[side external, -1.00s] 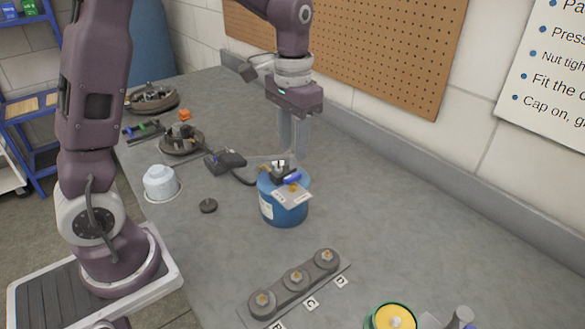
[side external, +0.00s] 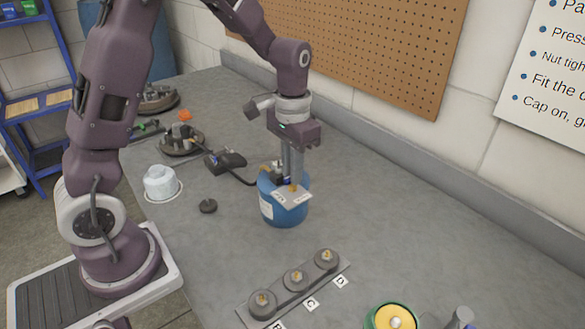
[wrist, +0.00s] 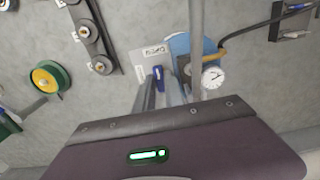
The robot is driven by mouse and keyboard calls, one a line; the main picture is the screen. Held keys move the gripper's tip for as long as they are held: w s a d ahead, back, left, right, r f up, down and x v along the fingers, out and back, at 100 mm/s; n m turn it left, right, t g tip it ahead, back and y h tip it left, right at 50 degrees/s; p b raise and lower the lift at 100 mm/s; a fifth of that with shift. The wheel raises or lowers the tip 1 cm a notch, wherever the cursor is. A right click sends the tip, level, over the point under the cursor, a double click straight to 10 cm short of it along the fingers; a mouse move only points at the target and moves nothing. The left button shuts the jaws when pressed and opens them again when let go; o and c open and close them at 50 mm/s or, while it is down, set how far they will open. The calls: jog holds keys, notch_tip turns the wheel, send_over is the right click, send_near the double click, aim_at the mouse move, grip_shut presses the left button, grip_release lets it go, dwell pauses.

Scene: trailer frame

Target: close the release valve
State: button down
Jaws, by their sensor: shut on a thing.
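A blue tank (side external: 283,213) stands on the grey bench, with valve fittings and a white label plate (side external: 301,196) on top. In the wrist view the plate (wrist: 150,58) carries a word that looks like OPEN. The blue valve handle (wrist: 158,74) shows between my fingers. My gripper (side external: 292,178) is down at the top of the tank and shut on this handle. It also shows in the wrist view (wrist: 160,88). The fingers hide part of the handle and valve, so I cannot tell the handle's exact angle.
A pressure gauge (wrist: 212,76) sits close beside my fingers, and a black hose (wrist: 238,36) runs from the tank. A row of lettered posts (side external: 295,283) and a green-and-yellow wheel (side external: 392,316) are nearer the camera. The bench right of the tank is clear.

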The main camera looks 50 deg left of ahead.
jog(key=shift+n, duration=0.4)
jog(key=n, duration=1.3)
jog(key=shift+n, duration=1.9)
jog(key=c, duration=1.4)
grip_release()
jog(key=shift+c, duration=0.2)
